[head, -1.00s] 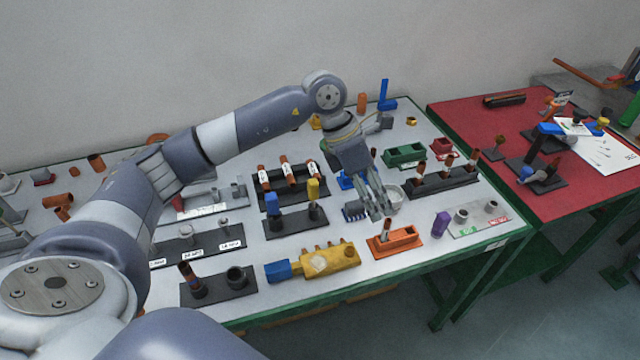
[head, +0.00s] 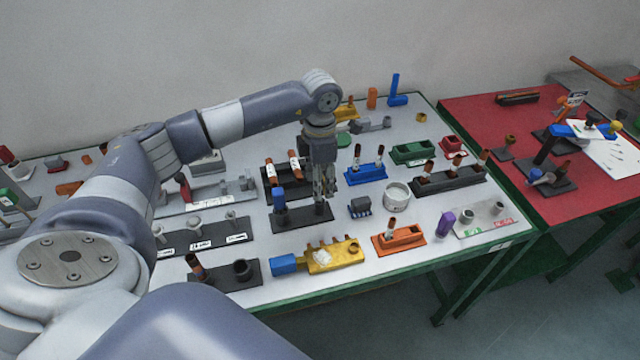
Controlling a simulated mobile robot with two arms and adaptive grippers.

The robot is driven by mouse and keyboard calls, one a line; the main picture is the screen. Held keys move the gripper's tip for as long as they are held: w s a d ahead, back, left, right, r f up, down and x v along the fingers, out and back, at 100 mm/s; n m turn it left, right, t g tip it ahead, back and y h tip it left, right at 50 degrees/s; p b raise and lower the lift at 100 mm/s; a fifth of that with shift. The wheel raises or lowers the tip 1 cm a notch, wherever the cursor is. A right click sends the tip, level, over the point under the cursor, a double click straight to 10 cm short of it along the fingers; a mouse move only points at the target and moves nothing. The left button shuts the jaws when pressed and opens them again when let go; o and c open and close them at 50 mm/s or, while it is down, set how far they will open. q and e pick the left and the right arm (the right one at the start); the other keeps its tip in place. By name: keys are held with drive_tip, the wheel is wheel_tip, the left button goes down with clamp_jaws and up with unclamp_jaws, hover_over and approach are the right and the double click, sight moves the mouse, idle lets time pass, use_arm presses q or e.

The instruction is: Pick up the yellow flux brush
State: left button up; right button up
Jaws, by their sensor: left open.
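A black stand (head: 292,221) on the grey table holds an upright blue-topped brush (head: 279,199) on its left side. The yellow flux brush stood on the right side of this stand in the earlier view. Its yellow top is now hidden by my left gripper. My left gripper (head: 324,194) points straight down over that spot, its fingers open around or in front of the brush; I cannot tell which. A dark stem shows just under the fingertips. My right gripper is not in view.
A yellow block with a blue end (head: 340,257) lies in front. A dark rack with copper rods (head: 270,177) is behind. A blue holder (head: 366,172), a white cup (head: 398,195) and an orange holder (head: 400,240) stand to the right. A red table (head: 530,200) adjoins.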

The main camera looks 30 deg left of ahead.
use_arm(q)
drive_tip(key=shift+f, duration=1.35)
drive_tip(key=c, duration=1)
drive_tip(key=shift+r, duration=0.15)
drive_tip(key=shift+r, duration=0.35)
wheel_tip(320, 180, up, 8)
drive_tip(key=shift+r+b, duration=0.25)
drive_tip(key=shift+b, duration=0.8)
drive_tip(key=shift+r, duration=0.35)
